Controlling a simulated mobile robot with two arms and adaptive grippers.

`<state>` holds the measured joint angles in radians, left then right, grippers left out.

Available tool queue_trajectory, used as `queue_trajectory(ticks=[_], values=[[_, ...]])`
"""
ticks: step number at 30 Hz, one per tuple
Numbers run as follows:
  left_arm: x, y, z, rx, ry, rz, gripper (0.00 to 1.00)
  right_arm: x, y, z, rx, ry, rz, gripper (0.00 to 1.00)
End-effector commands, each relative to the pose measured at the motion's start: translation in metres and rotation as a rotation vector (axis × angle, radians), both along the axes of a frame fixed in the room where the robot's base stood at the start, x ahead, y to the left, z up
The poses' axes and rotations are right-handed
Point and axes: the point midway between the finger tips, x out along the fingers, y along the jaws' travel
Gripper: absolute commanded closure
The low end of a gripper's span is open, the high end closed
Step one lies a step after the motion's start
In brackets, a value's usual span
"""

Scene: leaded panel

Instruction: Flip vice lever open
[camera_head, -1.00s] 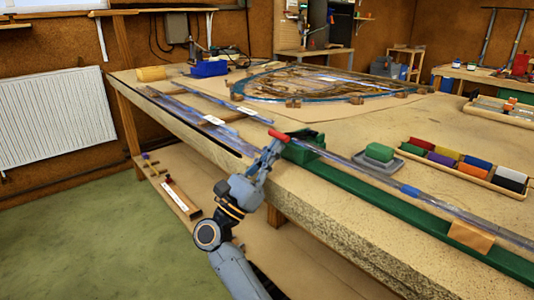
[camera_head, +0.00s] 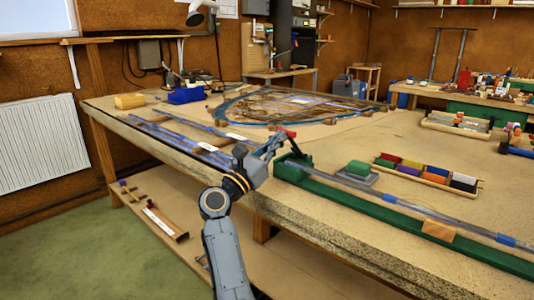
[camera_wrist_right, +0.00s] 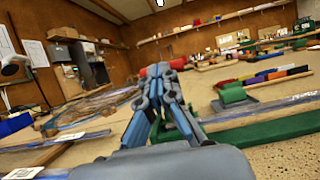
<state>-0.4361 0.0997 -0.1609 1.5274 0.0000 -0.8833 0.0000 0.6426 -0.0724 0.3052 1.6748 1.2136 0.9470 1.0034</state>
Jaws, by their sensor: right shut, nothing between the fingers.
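The green vice (camera_head: 293,168) sits at the near edge of the bench, at the end of a long green rail. Its lever has a red grip (camera_head: 291,133), which stands above the vice body. My right gripper (camera_head: 279,139) is shut with nothing between its fingers, and its tips are right by the red grip. In the right wrist view, the shut fingers (camera_wrist_right: 160,78) partly cover the red grip (camera_wrist_right: 176,64). Whether they touch it I cannot tell. Part of the green vice (camera_wrist_right: 178,133) shows behind the fingers. My left gripper is out of view.
A green block (camera_head: 358,167) on a grey base and a tray of coloured blocks (camera_head: 428,175) lie right of the vice. Lead strips (camera_head: 190,138) lie to its left. Bare bench top lies between.

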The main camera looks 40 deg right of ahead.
Motion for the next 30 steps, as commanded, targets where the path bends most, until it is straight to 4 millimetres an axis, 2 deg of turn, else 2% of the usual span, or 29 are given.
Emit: queue_trajectory(ticks=[6,12,21,30], values=[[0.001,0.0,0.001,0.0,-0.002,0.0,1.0,0.001,-0.018,0.022,-0.001,-0.002,-0.002,1.0],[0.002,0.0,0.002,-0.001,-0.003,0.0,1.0,0.002,-0.037,0.035,0.0,-0.002,-0.001,1.0],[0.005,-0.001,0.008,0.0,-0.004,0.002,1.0,0.005,-0.06,0.046,-0.001,0.0,-0.001,1.0],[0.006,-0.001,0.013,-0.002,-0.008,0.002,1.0,0.006,-0.071,0.05,-0.001,0.001,0.0,1.0]])
